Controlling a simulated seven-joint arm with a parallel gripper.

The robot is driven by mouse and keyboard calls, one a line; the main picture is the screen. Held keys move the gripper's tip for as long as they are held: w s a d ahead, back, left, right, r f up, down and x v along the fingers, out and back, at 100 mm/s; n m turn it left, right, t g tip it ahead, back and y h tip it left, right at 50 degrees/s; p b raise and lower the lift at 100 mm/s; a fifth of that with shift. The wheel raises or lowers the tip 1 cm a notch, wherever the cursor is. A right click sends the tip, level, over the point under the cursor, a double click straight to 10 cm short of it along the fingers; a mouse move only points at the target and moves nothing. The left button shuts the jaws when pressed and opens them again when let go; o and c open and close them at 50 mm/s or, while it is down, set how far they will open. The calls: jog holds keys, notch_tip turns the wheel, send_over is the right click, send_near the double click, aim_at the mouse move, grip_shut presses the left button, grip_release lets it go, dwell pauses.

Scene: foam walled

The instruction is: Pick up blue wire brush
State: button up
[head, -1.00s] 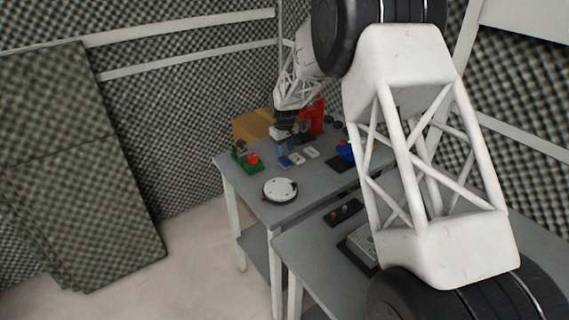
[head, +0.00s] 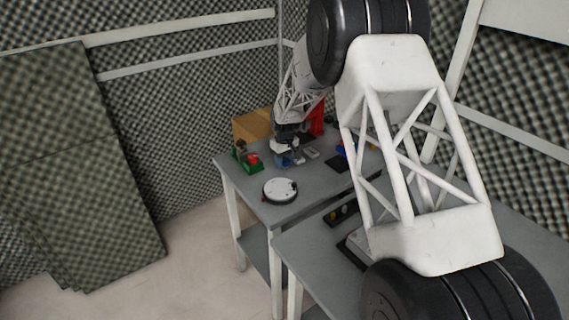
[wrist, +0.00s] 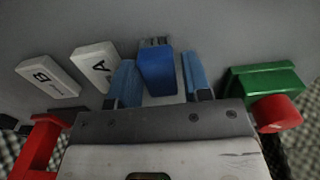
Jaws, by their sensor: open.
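The blue wire brush (wrist: 157,72) shows in the wrist view as a blue block with a greyish far end. It stands between the two blue fingers of my gripper (wrist: 160,83), which are apart, with a visible gap on each side of the brush. In the head view my gripper (head: 285,157) is low over the grey table, behind the white disc. The brush is hard to tell from my blue fingers there.
A green block (wrist: 264,80) with a red knob (wrist: 276,113) is close on the right. A white disc (head: 280,190) sits near the table's front. A wooden box (head: 252,126) stands behind.

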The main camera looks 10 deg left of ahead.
aim_at(285, 159)
jog(key=shift+f, duration=0.1)
dwell(0.5)
jog(key=c, duration=0.7)
notch_tip(285, 159, up, 10)
dwell(0.4)
dwell(0.4)
jog(key=o, duration=0.3)
jog(key=shift+c, duration=1)
jog(key=a+r, duration=0.3)
jog(key=a, duration=0.5)
jog(key=a+r, duration=0.3)
jog(key=a, duration=0.5)
jog(key=shift+w+a+r, duration=0.15)
jog(key=shift+w+a, duration=0.05)
jog(key=shift+w, duration=0.2)
